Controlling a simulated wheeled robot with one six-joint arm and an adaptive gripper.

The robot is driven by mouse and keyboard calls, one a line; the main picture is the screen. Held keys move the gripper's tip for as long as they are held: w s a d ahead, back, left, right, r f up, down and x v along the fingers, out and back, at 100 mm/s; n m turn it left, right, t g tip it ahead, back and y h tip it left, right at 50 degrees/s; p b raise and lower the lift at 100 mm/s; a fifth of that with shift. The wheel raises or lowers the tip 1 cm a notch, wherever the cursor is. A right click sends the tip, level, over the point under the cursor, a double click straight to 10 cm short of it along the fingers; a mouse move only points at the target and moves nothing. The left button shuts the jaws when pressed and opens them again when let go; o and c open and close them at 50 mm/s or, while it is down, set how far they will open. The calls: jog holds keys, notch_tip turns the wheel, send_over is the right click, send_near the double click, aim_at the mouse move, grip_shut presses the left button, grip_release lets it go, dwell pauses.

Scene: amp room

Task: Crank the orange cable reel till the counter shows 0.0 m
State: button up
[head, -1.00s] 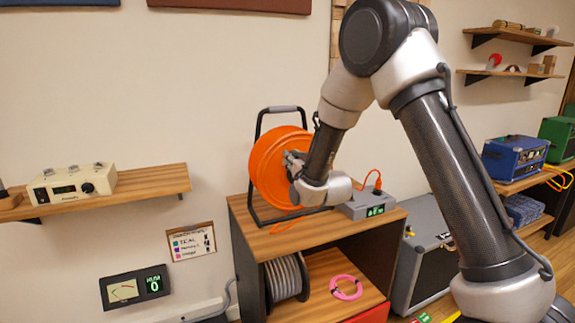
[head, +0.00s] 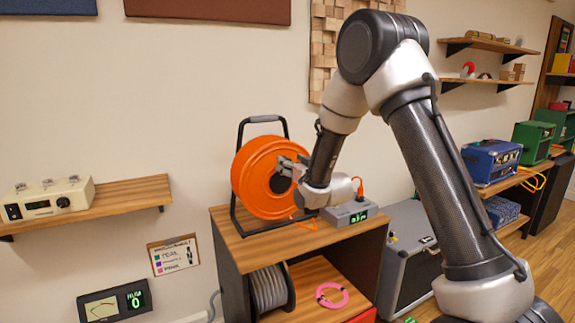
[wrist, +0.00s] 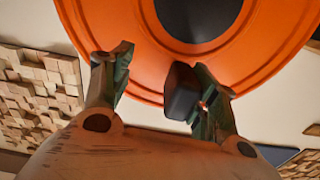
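The orange cable reel (head: 255,165) stands upright in a black frame (head: 236,190) on the wooden cabinet's top. Its dark hub also shows in the wrist view (wrist: 198,14). My gripper (head: 288,167) is at the reel's right face, just above the hub. In the wrist view my gripper (wrist: 160,80) has its fingers apart. A dark crank knob (wrist: 182,92) lies between them, close against the right finger, with a gap to the left finger. The grey counter box (head: 345,215) sits right of the reel; its green digits (head: 358,216) are too small to read surely.
An orange plug and cable (head: 360,186) rise from the counter box. The cabinet (head: 240,238) holds a grey cable spool (head: 270,288) and a pink cable coil (head: 332,295) below. A shelf with a cream device (head: 48,198) is at left; a grey case (head: 405,250) stands at right.

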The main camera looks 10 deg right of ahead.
jog(key=shift+d, duration=0.1)
dwell(0.4)
jog(key=v, duration=0.9)
jog(key=shift+r, duration=0.15)
